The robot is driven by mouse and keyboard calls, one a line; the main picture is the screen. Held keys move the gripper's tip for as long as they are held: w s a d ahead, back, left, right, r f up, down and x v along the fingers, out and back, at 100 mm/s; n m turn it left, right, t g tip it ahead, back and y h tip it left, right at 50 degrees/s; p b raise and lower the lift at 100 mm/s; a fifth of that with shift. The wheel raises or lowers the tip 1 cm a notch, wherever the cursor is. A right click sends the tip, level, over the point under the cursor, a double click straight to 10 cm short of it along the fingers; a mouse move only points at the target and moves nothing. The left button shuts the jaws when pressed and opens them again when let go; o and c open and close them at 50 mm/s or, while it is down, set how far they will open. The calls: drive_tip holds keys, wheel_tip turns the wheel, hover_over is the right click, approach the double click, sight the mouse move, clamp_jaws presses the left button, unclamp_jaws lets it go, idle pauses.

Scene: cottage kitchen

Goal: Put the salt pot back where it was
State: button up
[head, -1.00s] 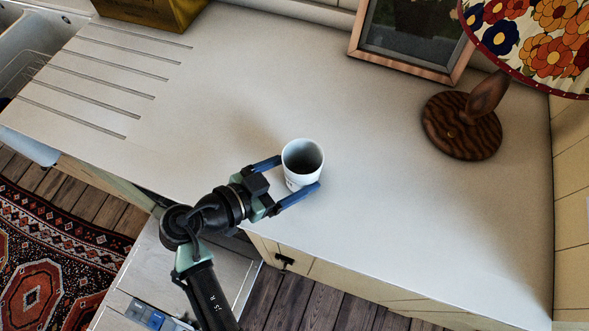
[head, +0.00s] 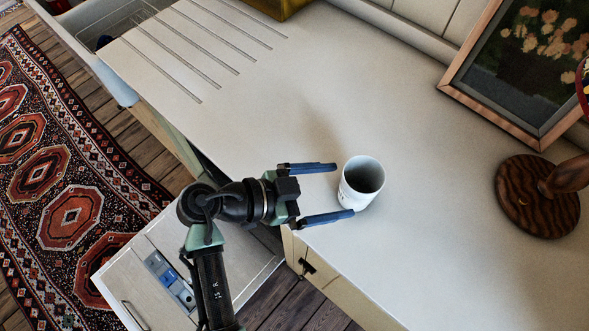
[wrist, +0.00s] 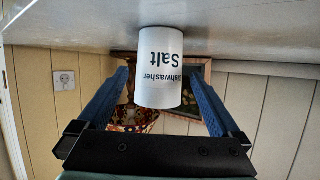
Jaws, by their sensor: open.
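The salt pot (head: 358,182) is a white cylinder standing upright on the pale worktop (head: 420,240), near its front edge. Its open top shows a dark inside. In the wrist view the pot (wrist: 160,68) appears upside down, and its label reads "dishwasher Salt". My gripper (head: 345,190) is open, its blue fingers pointing at the pot from the left. In the head view the fingertips end just short of the pot's near side, and the pot stands beyond them, not clasped. In the wrist view the pot lies between the two fingers, with gaps on both sides.
A wooden lamp base (head: 535,195) and a framed picture (head: 520,70) stand at the right and back right. Drainer grooves (head: 205,45) and a sink (head: 105,25) lie at the left. The worktop around the pot is clear. A patterned rug (head: 70,190) covers the floor.

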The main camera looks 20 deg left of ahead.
drive_tip(key=b+v, duration=0.1)
drive_tip(key=v, duration=0.6)
drive_tip(key=shift+s+a+r, duration=0.15)
drive_tip(key=shift+s+a, duration=0.05)
drive_tip(key=shift+a, duration=0.05)
drive_tip(key=w+d+r+n+t+y, duration=0.1)
drive_tip(key=w+r+n+t+y, duration=0.25)
drive_tip(key=w+r, duration=0.7)
drive_tip(key=w+d+r+n+t+y, duration=0.1)
drive_tip(key=w+r+n+t+y, duration=0.35)
drive_tip(key=r, duration=0.95)
drive_tip(key=s+d+r+t, duration=0.2)
drive_tip(key=s+r+t, duration=0.1)
drive_tip(key=r, duration=0.6)
drive_tip(key=s+d+r+n+t+y, duration=0.1)
drive_tip(key=s+d+r+t, duration=0.2)
drive_tip(key=r, duration=0.6)
drive_tip(key=s+d+r+n+t+y, duration=0.1)
drive_tip(key=s+d+r+t, duration=0.2)
drive_tip(key=r, duration=0.6)
drive_tip(key=shift+s+r+t, duration=0.25)
drive_tip(key=shift+s+t, duration=0.05)
drive_tip(key=shift+t, duration=0.5)
drive_tip(key=shift+r, duration=0.2)
